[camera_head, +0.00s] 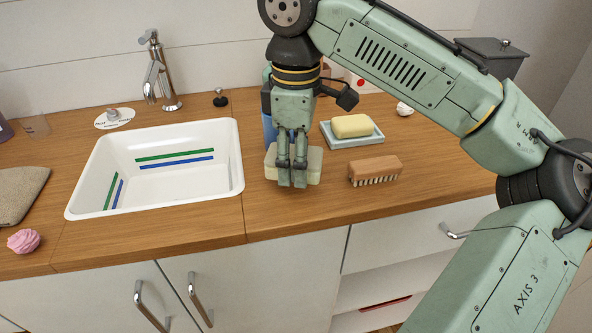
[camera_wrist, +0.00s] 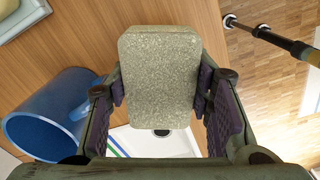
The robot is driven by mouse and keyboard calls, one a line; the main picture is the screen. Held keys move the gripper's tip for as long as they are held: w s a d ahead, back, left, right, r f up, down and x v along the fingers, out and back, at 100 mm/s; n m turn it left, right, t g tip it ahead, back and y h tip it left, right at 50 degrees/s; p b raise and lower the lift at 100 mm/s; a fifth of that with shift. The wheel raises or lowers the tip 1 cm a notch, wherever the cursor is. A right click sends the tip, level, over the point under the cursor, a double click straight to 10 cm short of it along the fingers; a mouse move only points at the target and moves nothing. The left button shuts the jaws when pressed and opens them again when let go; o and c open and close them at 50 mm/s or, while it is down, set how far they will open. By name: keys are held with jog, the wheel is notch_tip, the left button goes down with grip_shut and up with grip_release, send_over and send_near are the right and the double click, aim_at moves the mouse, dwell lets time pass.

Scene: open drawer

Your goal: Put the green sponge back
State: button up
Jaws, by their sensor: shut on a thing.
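A pale grey-green sponge (camera_head: 313,165) is between the fingers of my gripper (camera_head: 292,178) over the wooden counter, right of the sink. In the wrist view the sponge (camera_wrist: 160,70) is a speckled block with rounded corners, gripped at both long sides by the fingers of my gripper (camera_wrist: 160,88). My gripper is shut on it. In the head view the fingers cover the sponge's middle, and I cannot tell whether its underside touches the counter.
The white sink (camera_head: 225,188) with green and blue stripes lies left of the sponge. A blue mug (camera_head: 268,132) stands close behind my gripper. A yellow soap (camera_head: 353,125) on a pale blue dish (camera_head: 368,141) and a wooden brush (camera_head: 376,167) lie to the right.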

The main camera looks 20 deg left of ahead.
jog(key=shift+f, duration=1.75)
jog(key=shift+f, duration=0.1)
jog(key=o, duration=0.9)
jog(key=shift+f, duration=0.1)
notch_tip(320, 180, up, 12)
jog(key=shift+r+p, duration=0.25)
jog(key=shift+p, duration=0.2)
jog(key=shift+s+f, duration=0.1)
